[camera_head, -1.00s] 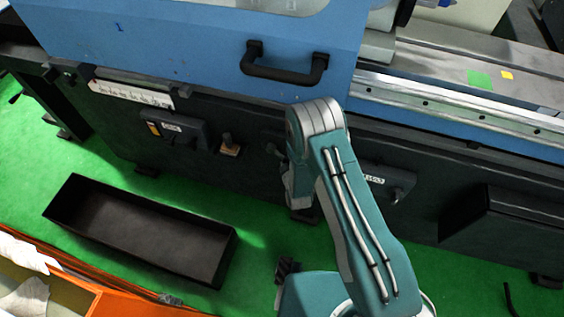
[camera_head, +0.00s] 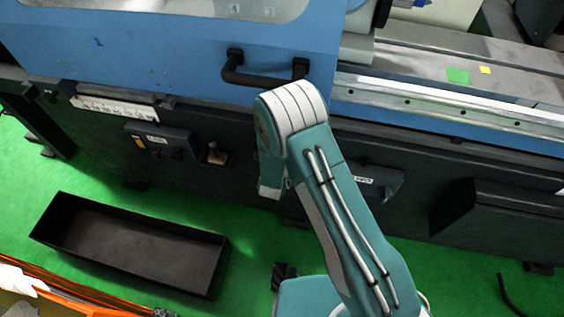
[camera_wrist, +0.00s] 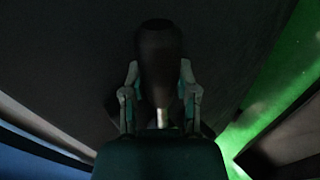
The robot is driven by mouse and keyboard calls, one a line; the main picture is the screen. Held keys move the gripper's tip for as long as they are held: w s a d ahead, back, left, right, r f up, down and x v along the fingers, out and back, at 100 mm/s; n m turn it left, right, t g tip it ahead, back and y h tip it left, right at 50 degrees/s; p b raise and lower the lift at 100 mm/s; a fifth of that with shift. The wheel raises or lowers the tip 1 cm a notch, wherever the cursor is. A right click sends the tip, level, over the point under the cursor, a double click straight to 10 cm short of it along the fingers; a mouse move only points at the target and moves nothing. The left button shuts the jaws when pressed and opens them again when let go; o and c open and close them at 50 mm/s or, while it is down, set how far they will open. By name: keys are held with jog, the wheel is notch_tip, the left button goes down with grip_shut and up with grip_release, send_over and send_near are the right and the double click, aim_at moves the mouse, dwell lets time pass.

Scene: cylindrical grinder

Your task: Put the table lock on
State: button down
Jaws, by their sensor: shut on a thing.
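In the wrist view, my gripper (camera_wrist: 159,72) has its two fingers on either side of a dark rounded handle (camera_wrist: 160,50) and is shut on it. A short silver shaft (camera_wrist: 161,118) shows below the handle, between the fingers. The handle looks like the table lock's lever, but no label shows there. In the head view, my arm hides the gripper and the handle against the grinder's dark front.
The blue grinder door has a black pull handle (camera_head: 262,76) just above my arm. A control with a small knob (camera_head: 215,154) is left of my arm; a labelled lever (camera_head: 376,181) is right. An open black bin (camera_head: 60,245) stands on the green floor.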

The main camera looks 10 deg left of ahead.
jog(key=shift+w+a+r, duration=0.2)
jog(key=shift+a+r, duration=0.1)
jog(key=shift+r, duration=0.05)
jog(key=shift+c, duration=1.8)
grip_release()
jog(key=shift+f, duration=0.15)
jog(key=shift+s, duration=0.1)
jog(key=shift+s+d, duration=0.1)
jog(key=shift+s, duration=0.05)
jog(key=v, duration=1.1)
jog(key=shift+s, duration=0.2)
